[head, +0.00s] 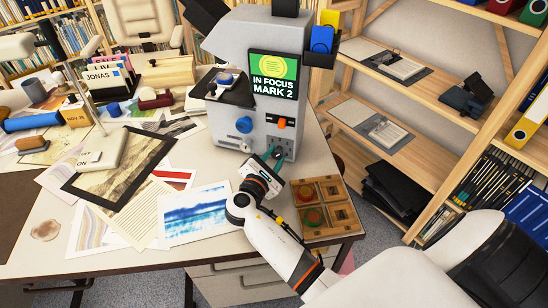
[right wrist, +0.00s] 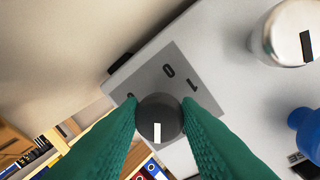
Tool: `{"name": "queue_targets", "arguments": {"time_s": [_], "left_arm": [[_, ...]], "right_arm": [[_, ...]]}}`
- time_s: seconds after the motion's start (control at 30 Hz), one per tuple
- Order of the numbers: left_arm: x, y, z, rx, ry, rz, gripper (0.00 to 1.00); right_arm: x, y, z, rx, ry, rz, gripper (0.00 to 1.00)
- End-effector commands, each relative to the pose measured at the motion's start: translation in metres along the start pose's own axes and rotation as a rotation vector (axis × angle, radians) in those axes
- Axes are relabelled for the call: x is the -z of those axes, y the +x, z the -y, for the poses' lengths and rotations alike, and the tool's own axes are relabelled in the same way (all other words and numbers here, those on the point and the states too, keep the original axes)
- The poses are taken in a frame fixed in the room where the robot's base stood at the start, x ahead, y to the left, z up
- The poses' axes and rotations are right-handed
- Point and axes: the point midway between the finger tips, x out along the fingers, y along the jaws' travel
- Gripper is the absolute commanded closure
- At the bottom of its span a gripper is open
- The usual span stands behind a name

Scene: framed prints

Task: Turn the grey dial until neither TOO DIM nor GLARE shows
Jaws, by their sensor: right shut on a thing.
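The dark grey dial (right wrist: 158,118) shows in the right wrist view between the two green fingers of my right gripper (right wrist: 160,122), which is shut on it. A white mark sits on the dial's face, toward the bottom of that view. The dial's grey plate (right wrist: 180,76) bears figures, among them a 0 and a 1. In the head view my right gripper (head: 272,155) is at the lower front of the grey machine (head: 228,45) and hides the dial. The machine's screen (head: 274,78) reads IN FOCUS MARK 2; neither TOO DIM nor GLARE shows on it. My left gripper is out of view.
A blue knob (head: 244,125) and an orange switch (head: 282,122) are on the machine's front. A wooden tray (head: 333,213) stands right of my right gripper. Prints, including a blue one (head: 194,210), cover the desk. Wooden shelves (head: 400,85) stand at the right.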

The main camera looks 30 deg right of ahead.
Motion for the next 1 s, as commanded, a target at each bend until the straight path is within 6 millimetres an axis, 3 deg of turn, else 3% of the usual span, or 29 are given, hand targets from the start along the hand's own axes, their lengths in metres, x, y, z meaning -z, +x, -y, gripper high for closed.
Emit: {"name": "queue_targets", "arguments": {"time_s": [0.3, 0.8, 0.83, 0.93, 1.0], "left_arm": [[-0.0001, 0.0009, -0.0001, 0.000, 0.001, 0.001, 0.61], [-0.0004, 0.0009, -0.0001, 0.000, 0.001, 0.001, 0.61], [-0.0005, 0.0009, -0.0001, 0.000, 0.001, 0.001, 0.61], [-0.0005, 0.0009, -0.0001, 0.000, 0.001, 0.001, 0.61], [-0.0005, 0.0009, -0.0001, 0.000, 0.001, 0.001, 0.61]], "right_arm": [[-0.0004, -0.0005, -0.0007, -0.001, 0.108, 0.017, 0.93], [-0.0005, -0.0006, -0.0007, -0.002, 0.124, 0.020, 0.93], [-0.0005, -0.0006, -0.0007, -0.002, 0.124, 0.020, 0.65], [-0.0004, -0.0005, -0.0006, -0.001, 0.124, 0.020, 0.49], [-0.0002, -0.0005, -0.0004, -0.001, 0.124, 0.020, 0.48]]}}
